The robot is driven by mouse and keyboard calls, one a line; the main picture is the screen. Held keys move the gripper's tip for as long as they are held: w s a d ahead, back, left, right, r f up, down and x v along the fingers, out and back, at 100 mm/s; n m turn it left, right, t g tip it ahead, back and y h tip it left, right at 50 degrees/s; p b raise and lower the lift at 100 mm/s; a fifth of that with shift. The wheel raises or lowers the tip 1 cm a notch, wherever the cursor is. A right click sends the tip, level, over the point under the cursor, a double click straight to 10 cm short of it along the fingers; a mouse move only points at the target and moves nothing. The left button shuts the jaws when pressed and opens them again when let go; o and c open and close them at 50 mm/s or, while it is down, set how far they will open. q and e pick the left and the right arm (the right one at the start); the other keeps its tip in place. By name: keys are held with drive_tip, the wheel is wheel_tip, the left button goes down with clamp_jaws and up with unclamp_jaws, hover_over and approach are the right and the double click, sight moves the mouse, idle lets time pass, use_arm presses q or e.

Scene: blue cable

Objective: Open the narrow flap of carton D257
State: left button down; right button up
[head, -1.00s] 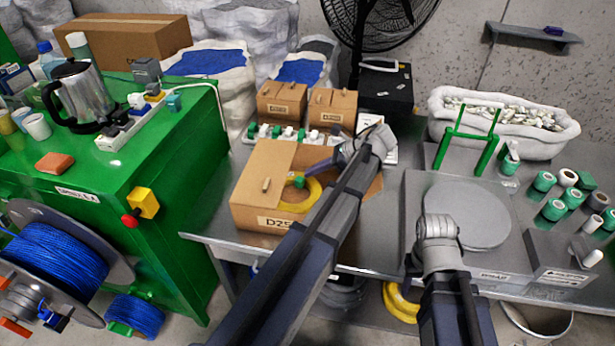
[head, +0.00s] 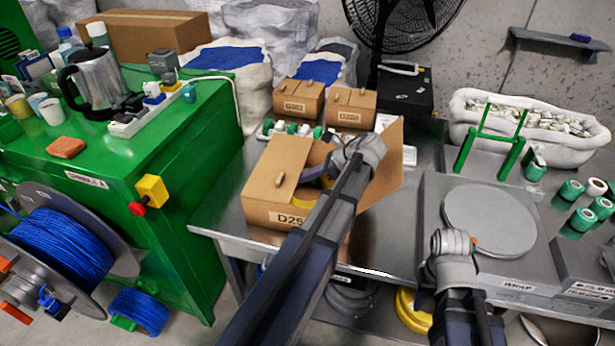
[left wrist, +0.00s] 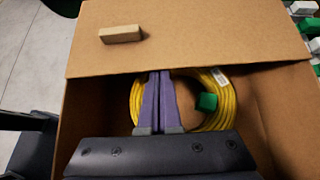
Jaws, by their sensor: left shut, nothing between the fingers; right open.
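Carton D257 (head: 268,215) stands on the metal table, its label partly hidden by my left arm. One flap with a small tan block on it (head: 284,165) lies over the left part of its top; it also shows in the left wrist view (left wrist: 190,40). A flap at the right side (head: 390,165) stands up and leans outward. My left gripper (head: 314,181) is shut and empty, reaching into the carton's opening. In the left wrist view its purple fingers (left wrist: 159,82) are together above a yellow coil (left wrist: 222,105) with a green piece. My right gripper's fingers do not show; only its wrist does.
Two small cartons (head: 298,98) stand behind the carton, with green and white pieces between. A grey machine with a round plate (head: 490,218) is at the right. The green cabinet (head: 175,160) is at the left. Bare table shows right of the carton.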

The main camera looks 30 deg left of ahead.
use_arm(q)
drive_tip(key=s+a+r+t+h+p, duration=0.15)
drive_tip(key=r+h+p, duration=0.35)
drive_tip(key=p, duration=0.5)
drive_tip(key=a+r+t+h+p, duration=0.1)
drive_tip(key=a+r+h+p, duration=0.2)
drive_tip(key=r+p, duration=0.55)
drive_tip(key=s+a+r+h+p, duration=0.1)
drive_tip(key=s+a+p, duration=0.1)
drive_tip(key=a, duration=0.5)
drive_tip(key=s+a+r+h+p, duration=0.1)
drive_tip(key=a+p, duration=0.2)
drive_tip(key=a, duration=0.4)
drive_tip(key=shift+s, duration=0.4)
drive_tip(key=shift+t, duration=0.25)
drive_tip(key=shift+r, duration=0.2)
drive_tip(key=shift+r+p, duration=0.7)
drive_tip(key=shift+p, duration=0.25)
drive_tip(key=shift+a, duration=0.1)
